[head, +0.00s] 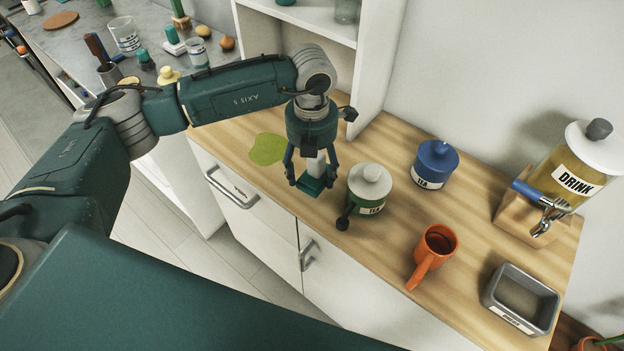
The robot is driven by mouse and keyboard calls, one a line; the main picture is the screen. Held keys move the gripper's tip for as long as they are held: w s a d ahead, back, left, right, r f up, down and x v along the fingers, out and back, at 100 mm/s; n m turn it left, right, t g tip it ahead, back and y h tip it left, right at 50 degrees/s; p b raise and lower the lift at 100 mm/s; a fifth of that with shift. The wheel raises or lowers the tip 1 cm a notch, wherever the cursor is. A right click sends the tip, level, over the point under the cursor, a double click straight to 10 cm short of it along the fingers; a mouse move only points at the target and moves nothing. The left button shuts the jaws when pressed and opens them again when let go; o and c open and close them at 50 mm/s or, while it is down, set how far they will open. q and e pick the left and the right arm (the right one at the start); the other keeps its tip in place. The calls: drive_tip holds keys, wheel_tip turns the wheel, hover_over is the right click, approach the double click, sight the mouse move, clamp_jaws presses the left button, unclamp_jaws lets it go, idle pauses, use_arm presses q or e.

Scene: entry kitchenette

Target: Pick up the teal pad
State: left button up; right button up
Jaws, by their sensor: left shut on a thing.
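The teal pad (311,186) has a flat teal block at the bottom and a white upper part. It is over the wooden counter (395,250), left of the green tea jar. My left gripper (311,170) points down and is shut on the pad, with its fingers on either side of the white part. I cannot tell whether the pad touches the counter or hangs just above it. My right gripper is not in view.
A green spill (267,149) lies left of the pad. A green tea jar (371,184) with a white lid stands close on the right. Further right are a blue tea jar (435,165), an orange mug (434,250), a grey tin (520,298) and a drink dispenser (575,170).

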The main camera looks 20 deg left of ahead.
use_arm(q)
wheel_tip(320, 180, up, 16)
drive_tip(key=b, duration=0.3)
drive_tip(key=shift+f, duration=0.25)
